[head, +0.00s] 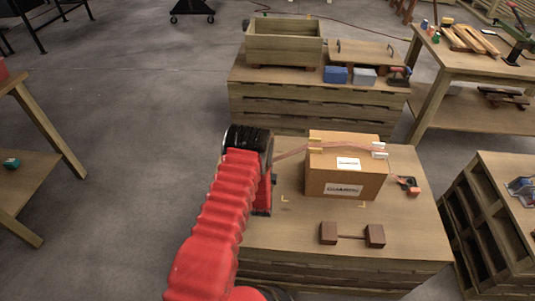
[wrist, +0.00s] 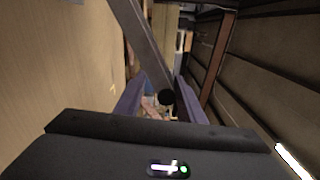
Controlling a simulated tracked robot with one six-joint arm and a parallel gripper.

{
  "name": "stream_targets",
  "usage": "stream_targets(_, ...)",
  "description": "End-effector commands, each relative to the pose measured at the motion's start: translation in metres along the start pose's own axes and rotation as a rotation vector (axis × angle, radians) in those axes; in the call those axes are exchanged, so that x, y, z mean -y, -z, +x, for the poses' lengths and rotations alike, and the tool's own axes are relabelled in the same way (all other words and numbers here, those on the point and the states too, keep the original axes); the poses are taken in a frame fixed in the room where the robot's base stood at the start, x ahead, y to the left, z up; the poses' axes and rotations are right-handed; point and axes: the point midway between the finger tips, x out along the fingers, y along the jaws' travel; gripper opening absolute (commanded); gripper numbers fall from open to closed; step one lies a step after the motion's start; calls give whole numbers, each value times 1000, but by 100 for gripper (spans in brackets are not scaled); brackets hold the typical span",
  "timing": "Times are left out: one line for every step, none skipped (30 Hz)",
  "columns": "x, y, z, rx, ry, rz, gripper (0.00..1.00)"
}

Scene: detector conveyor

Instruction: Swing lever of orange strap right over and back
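A cardboard box (head: 325,185) stands on the wooden table, with an orange-pink strap (head: 292,152) running across its top. An orange and black buckle piece (head: 408,186) sits by the box's right side. My gripper (head: 262,205) is at the left side of the box in the head view, mostly hidden by my red arm. In the wrist view, my gripper (wrist: 163,98) has its two purple fingers apart. A grey metal lever (wrist: 142,45) with a round black end (wrist: 166,97) reaches down between them. I cannot tell whether the fingers touch it.
Two brown blocks joined by a bar (head: 352,234) lie in front of the box on the table (head: 290,232). Behind stands a pallet-like bench (head: 300,99) with a wooden crate (head: 284,50). Open floor (head: 130,110) lies to the left.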

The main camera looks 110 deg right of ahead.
Motion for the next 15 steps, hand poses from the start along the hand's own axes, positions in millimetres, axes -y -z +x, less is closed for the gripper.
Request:
stream_targets(1,1,1,-1,3,0,36)
stream_targets(2,1,1,-1,3,0,36)
stream_targets(2,1,1,-2,4,0,36)
stream_targets(2,1,1,-2,5,0,36)
stream_targets(3,2,1,-3,6,0,36)
stream_targets(3,2,1,-3,6,0,36)
stream_targets(3,2,0,-3,7,0,36)
stream_targets(3,2,0,-3,7,0,36)
stream_targets(3,2,-2,-4,7,0,36)
stream_targets(3,2,-3,-4,7,0,36)
stream_targets(3,2,-5,-4,7,0,36)
stream_targets(3,2,-8,-4,7,0,36)
stream_targets(3,3,-11,-4,6,0,36)
stream_targets(3,3,-15,-4,6,0,36)
stream_targets(3,3,-20,-4,6,0,36)
